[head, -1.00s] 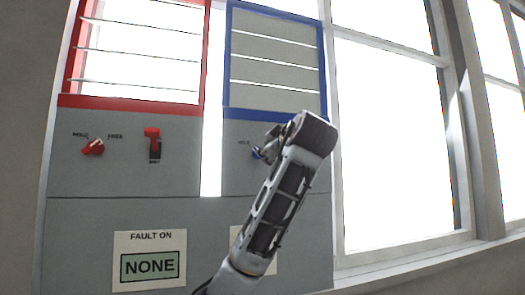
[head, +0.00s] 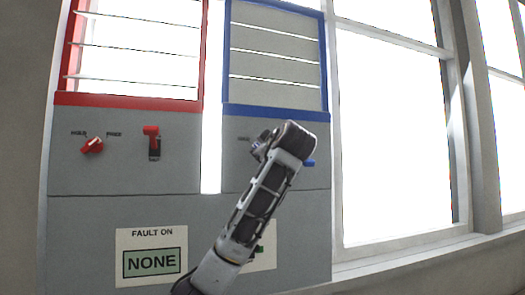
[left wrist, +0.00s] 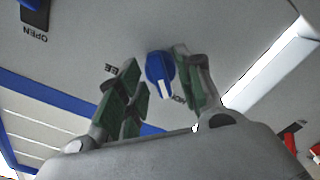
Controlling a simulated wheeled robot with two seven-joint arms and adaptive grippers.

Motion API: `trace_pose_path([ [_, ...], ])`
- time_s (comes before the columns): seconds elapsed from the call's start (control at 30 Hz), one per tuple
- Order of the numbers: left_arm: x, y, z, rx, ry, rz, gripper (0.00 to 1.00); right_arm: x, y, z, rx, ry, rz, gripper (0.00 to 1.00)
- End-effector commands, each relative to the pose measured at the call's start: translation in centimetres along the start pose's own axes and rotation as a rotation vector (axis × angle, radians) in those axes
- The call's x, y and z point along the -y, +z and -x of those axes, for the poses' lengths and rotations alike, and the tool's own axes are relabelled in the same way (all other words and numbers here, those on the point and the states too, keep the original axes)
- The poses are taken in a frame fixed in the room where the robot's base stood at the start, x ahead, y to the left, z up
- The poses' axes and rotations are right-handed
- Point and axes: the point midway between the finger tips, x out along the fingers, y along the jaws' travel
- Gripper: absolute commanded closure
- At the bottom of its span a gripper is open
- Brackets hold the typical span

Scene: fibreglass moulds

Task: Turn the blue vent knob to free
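The pointer points down there, near a partly hidden label on the right; a label ending in "EE" is on the left. My left gripper (left wrist: 157,72) is open, with green-padded fingers on both sides of the knob. The right finger is very close to it; I cannot tell whether it touches. In the head view my left gripper (head: 262,145) is at the blue-framed panel (head: 240,180) and hides the knob. My right gripper is not in view.
A blue lever (left wrist: 35,12) marked OPEN is beside the knob; its end shows right of my wrist in the head view (head: 310,163). The red-framed panel at left has a red knob (head: 92,146) and red lever (head: 152,134). A sign (head: 151,263) reads FAULT ON NONE.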

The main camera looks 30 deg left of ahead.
Motion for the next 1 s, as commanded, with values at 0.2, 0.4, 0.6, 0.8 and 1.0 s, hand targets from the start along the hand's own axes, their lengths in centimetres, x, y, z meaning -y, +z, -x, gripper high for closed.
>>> trace_pose_path([
  [0.2,0.01,0.02,0.02,0.000,0.000,0.000,0.85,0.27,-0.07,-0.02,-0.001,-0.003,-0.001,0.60],
  [0.4,0.01,0.02,0.03,0.000,0.000,0.000,1.00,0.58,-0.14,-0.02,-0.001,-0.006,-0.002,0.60],
  [0.6,0.03,0.04,0.03,0.001,-0.001,-0.006,1.00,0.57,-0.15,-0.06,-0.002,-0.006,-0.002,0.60],
  [0.8,0.05,0.10,0.03,0.002,-0.001,-0.038,1.00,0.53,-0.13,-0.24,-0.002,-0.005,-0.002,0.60],
  [1.0,0.09,0.17,0.03,0.003,0.000,-0.109,1.00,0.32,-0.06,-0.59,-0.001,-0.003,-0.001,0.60],
])
